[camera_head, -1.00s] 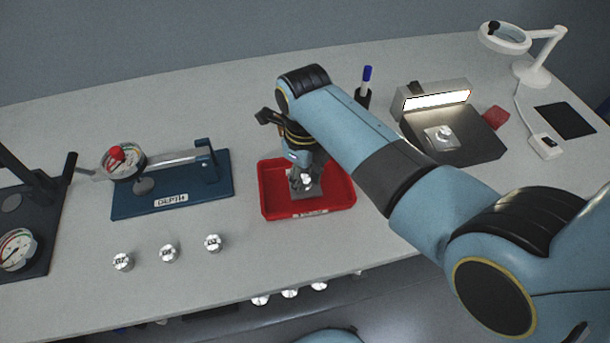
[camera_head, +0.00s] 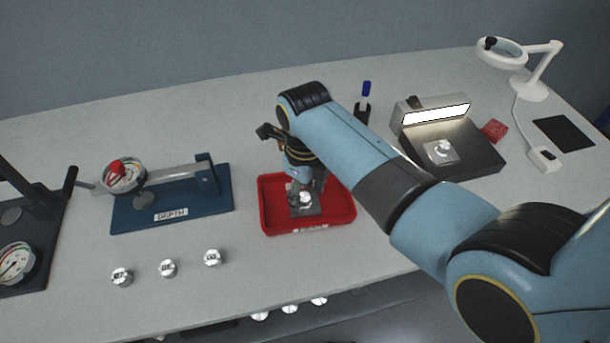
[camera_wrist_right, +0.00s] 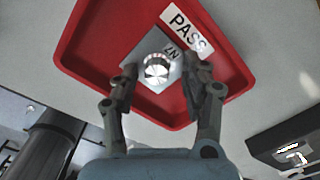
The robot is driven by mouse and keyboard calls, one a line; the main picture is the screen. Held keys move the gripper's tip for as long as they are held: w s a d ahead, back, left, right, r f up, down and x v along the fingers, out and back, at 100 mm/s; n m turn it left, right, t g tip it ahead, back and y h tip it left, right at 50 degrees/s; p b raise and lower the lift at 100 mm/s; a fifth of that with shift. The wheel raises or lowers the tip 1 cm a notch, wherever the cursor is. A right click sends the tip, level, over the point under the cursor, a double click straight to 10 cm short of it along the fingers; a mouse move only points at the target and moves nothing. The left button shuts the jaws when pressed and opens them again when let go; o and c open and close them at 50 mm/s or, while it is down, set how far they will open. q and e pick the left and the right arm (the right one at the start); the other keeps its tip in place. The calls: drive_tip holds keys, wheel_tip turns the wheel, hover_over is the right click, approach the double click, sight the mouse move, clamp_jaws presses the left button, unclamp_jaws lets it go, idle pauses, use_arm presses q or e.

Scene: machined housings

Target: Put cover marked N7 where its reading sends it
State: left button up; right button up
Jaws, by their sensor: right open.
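The cover marked N7 (camera_wrist_right: 157,72) is a square grey metal plate with a round shiny knob. It lies in the red tray (camera_wrist_right: 82,50), whose label reads PASS; in the head view the cover (camera_head: 306,208) shows inside the tray (camera_head: 265,205). My right gripper (camera_wrist_right: 160,82) is open, with one finger on each side of the cover, over the tray. In the head view my right gripper (camera_head: 305,190) partly hides the cover. I cannot tell whether a finger touches it. My left gripper is not in view.
A blue DEPTH gauge stand (camera_head: 205,200) stands left of the tray. Three silver knobs (camera_head: 168,268) are in front of it. A dark lit stand (camera_head: 475,160) at right holds another plate with a knob (camera_head: 441,152). A pen holder (camera_head: 362,112) stands behind the tray.

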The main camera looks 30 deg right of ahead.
sight(305, 196)
wheel_tip(305, 196, up, 12)
drive_tip(key=shift+f, duration=0.25)
idle(0.5)
